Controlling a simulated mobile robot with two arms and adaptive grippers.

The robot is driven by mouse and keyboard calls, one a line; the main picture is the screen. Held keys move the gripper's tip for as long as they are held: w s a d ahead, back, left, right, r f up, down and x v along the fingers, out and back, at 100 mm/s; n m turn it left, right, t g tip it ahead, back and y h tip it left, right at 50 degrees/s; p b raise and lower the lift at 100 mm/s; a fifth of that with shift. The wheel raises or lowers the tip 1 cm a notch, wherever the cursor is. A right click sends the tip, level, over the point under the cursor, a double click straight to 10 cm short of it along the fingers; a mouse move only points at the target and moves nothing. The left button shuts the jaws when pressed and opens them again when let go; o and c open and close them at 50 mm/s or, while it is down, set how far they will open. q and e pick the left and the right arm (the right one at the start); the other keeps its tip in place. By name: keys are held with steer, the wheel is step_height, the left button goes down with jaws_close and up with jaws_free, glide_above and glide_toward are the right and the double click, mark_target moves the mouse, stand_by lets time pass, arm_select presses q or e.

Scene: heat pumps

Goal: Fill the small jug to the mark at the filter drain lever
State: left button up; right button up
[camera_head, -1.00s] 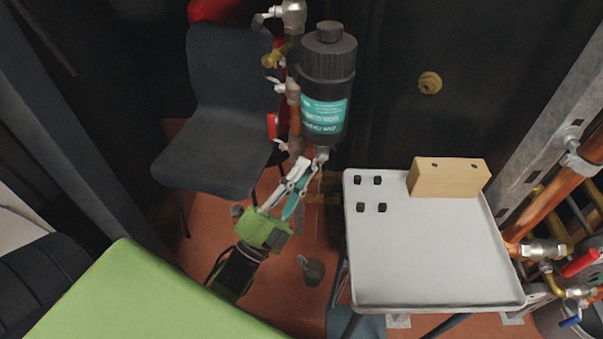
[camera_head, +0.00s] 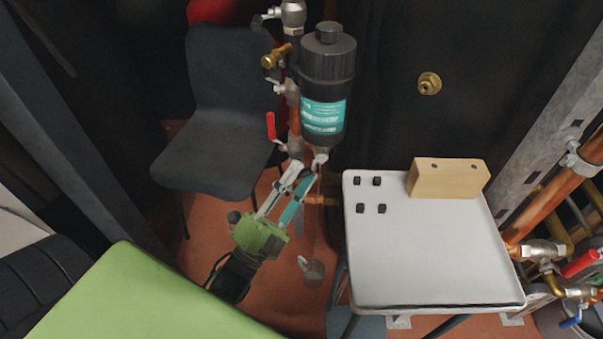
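The dark filter housing (camera_head: 328,70) with a teal label hangs upright on the pipework at top centre. Its small drain fitting (camera_head: 320,158) is at the bottom. My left gripper (camera_head: 303,170) reaches up to just below this drain, its tips beside the fitting. A gap shows between the fingers lower down; whether the tips hold the drain lever is hidden. The small jug (camera_head: 314,273), grey and see-through, is below the drain. Thin vertical lines run between drain and jug; I cannot tell if they are water. The mark and level are too small to read. My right gripper is out of view.
A white-topped table (camera_head: 430,260) stands right of the jug, with a wooden block (camera_head: 447,178) and several small black pieces. A dark chair (camera_head: 220,110) stands at left behind my arm. A green surface (camera_head: 140,300) fills the lower left. Copper pipes are at far right.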

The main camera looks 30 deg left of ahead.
arm_select(q)
steer(key=v, duration=1.1)
steer(key=shift+w, duration=0.1)
